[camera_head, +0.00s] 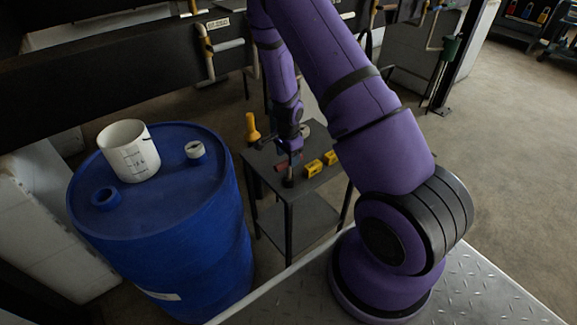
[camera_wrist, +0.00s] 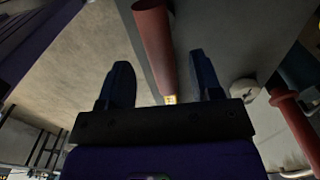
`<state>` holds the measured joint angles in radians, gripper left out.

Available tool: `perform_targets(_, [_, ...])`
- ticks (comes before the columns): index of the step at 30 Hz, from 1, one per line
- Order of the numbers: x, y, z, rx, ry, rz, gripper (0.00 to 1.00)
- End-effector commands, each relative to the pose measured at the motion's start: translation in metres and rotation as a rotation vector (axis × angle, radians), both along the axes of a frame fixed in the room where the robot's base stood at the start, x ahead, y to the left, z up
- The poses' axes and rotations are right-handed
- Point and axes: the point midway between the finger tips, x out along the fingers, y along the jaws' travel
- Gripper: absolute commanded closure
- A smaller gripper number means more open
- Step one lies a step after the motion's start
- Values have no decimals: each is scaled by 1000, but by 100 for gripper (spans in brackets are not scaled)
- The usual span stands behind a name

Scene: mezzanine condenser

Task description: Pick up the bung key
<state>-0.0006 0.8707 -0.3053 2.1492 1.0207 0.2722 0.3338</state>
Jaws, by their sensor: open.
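My gripper (camera_wrist: 160,62) is open, with its two dark fingers apart in the wrist view. A red cylinder (camera_wrist: 154,40) with a small yellowish end shows between and beyond the fingers; I cannot tell how far away it is. A red piece (camera_head: 281,166) lies on the small dark table (camera_head: 262,160) in the head view, close beside my gripper (camera_head: 289,178), which points down over the table. This red piece may be the bung key, but its shape is too small to tell. My arm hides part of the tabletop.
A yellow flared object (camera_head: 252,127) stands at the table's back left; two yellow blocks (camera_head: 314,168) (camera_head: 330,158) sit at its right. Floor is free at right.

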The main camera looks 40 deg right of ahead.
Motion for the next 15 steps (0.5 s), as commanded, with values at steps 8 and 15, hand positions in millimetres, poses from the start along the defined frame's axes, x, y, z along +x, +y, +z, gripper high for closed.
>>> perform_targets(8, [0,-3,-28,2,3,-2,41])
perform_targets(15, [1,-4,-52,1,0,0,41])
